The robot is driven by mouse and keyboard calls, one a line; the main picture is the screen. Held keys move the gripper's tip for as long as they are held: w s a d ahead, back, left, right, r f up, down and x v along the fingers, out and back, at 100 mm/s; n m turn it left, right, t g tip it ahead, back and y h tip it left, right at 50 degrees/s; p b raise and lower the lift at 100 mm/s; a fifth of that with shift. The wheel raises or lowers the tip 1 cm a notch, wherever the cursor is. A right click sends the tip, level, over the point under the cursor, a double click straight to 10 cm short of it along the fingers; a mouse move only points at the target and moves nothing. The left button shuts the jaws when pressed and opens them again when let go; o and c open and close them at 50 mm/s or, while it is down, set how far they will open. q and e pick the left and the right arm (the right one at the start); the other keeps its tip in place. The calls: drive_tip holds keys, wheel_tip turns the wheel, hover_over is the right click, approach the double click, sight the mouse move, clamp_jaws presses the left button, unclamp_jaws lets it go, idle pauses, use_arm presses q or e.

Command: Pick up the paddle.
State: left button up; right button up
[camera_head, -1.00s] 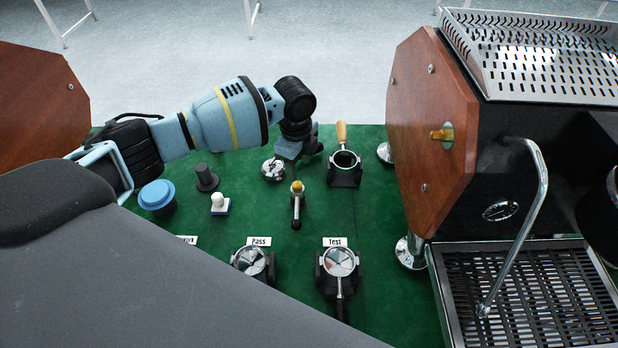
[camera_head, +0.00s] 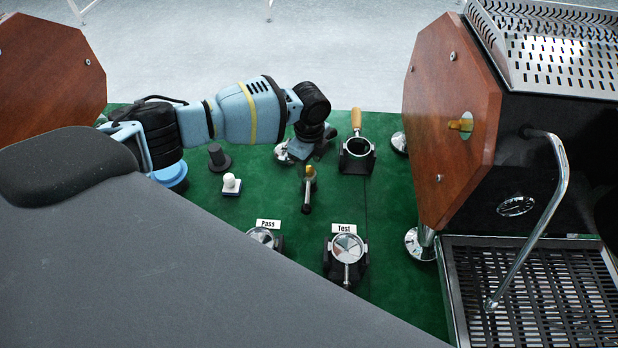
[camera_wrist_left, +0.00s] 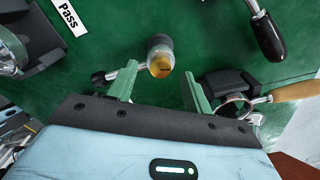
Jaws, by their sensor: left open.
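The paddle (camera_head: 308,188), a short piece with an amber knob and a dark tip, stands on the green mat near the middle. In the left wrist view its amber end (camera_wrist_left: 160,62) lies just past the fingertips, in line with the gap between them, with a small lever with a dark end beside it. My left gripper (camera_head: 316,150) is just behind the paddle in the head view. Its two green-grey fingers (camera_wrist_left: 160,88) are apart with nothing between them. I cannot tell how high they are above the paddle. My right gripper is not in view.
A wooden-handled portafilter (camera_head: 357,150) rests in a black stand right of my gripper. A chrome tool (camera_head: 285,155) is partly hidden by it. Portafilters stand by the Pass (camera_head: 268,224) and Test (camera_head: 344,229) labels. The espresso machine (camera_head: 458,120) stands at the right.

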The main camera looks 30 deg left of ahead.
use_arm(q)
drive_tip(key=shift+f, duration=0.8)
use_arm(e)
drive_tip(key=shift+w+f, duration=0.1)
use_arm(q)
clamp_jaws()
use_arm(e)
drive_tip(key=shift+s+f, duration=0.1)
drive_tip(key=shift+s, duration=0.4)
